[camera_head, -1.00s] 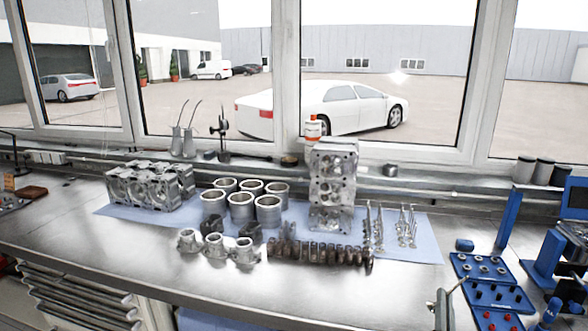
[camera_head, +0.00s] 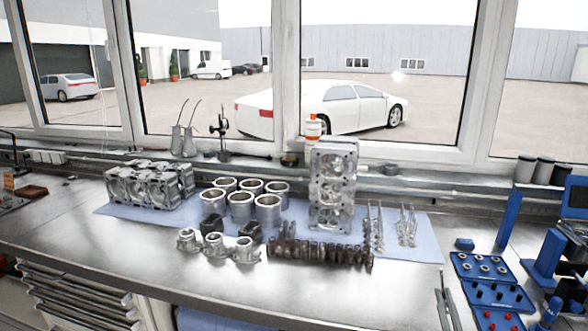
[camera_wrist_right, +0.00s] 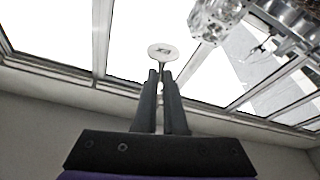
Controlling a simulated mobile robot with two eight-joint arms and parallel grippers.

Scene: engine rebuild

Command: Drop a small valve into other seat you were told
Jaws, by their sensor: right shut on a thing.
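My right gripper (camera_head: 443,276) is at the lower right in the head view, over the bench's front part. In the right wrist view its fingers (camera_wrist_right: 161,76) are shut on a thin valve (camera_wrist_right: 162,52), whose round pale head with dark marking lies past the fingertips. The valve is hard to make out in the head view. The grey cylinder head (camera_head: 333,190) stands on the blue mat, left of the gripper and apart from it; its seats are too small to tell apart. Several loose valves (camera_head: 405,228) stand beside it. My left gripper is not in view.
Silver cylinder liners (camera_head: 241,204), an engine block (camera_head: 148,186) and a dark crankshaft-like part (camera_head: 318,255) are on or by the blue mat (camera_head: 428,243). Blue trays (camera_head: 486,268) and a blue fixture (camera_head: 548,262) stand at the right. The bench front centre is clear.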

